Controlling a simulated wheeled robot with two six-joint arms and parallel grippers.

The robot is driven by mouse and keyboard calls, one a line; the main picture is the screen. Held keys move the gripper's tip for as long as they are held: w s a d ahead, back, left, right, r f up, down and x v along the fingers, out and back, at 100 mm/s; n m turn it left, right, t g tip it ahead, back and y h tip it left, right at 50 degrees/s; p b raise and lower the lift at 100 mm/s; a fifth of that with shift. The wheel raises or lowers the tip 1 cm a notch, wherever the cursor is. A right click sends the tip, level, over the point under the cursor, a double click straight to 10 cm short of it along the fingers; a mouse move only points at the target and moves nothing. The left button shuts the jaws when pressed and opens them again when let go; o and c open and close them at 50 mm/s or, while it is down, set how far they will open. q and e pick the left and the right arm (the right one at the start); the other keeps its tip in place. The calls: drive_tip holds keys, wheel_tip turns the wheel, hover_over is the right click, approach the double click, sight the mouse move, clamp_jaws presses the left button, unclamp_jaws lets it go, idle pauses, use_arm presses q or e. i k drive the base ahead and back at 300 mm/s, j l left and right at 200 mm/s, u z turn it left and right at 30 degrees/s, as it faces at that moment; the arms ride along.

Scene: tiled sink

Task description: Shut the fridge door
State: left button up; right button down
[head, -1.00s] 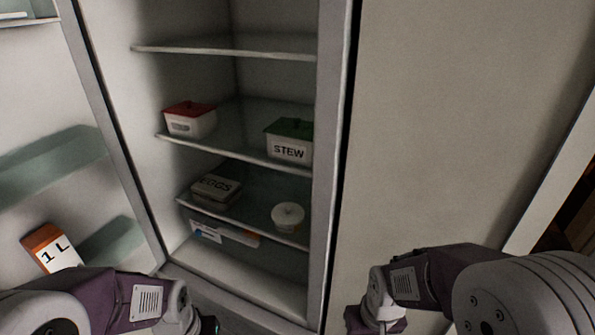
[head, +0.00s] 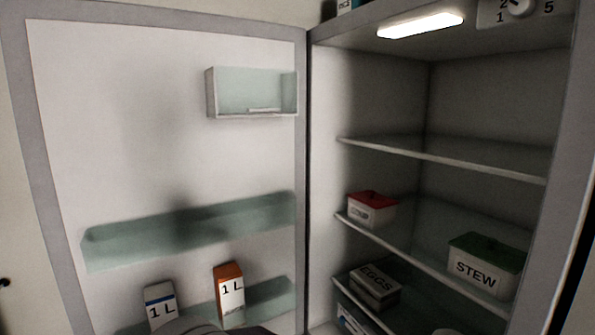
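The fridge door (head: 140,140) stands wide open on the left, its inner side facing me and its hinge edge next to the cabinet. The open fridge (head: 480,100) is on the right, with its lamp lit at the top. A grey rounded part at the bottom, in front of the cartons, seems to be part of my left arm. Neither gripper's fingers show in the head view.
Inside stand a red-lidded box (head: 371,211), a STEW box (head: 484,268) and an EGGS box (head: 375,287). A temperature dial (head: 518,9) is at top right.

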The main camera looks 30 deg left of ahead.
sight(146, 162)
drive_tip(key=k+j+u, duration=0.2)
drive_tip(key=j+u, duration=0.25)
drive_tip(key=k+j+u, duration=0.1)
drive_tip(key=j+u, duration=0.15)
drive_tip(key=u, duration=0.2)
drive_tip(key=k+j+u, duration=0.1)
drive_tip(key=j+u, duration=0.35)
